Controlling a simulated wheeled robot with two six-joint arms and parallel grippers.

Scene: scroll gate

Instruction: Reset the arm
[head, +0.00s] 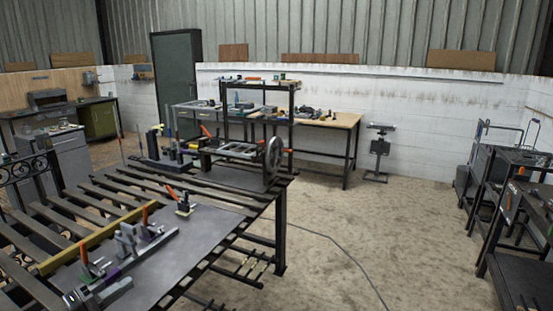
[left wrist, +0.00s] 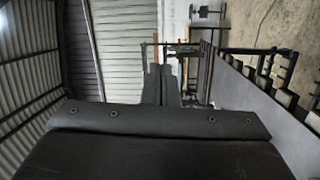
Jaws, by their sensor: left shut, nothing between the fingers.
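The wide dark gripper body fills the bottom of that view. My right gripper is not in either view.
A bending machine with a handwheel (head: 273,155) stands at the bench's far end. A small clamp (head: 182,205) stands on the plate. Black shelving (head: 510,195) is at the right. The middle floor is open, with a cable.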

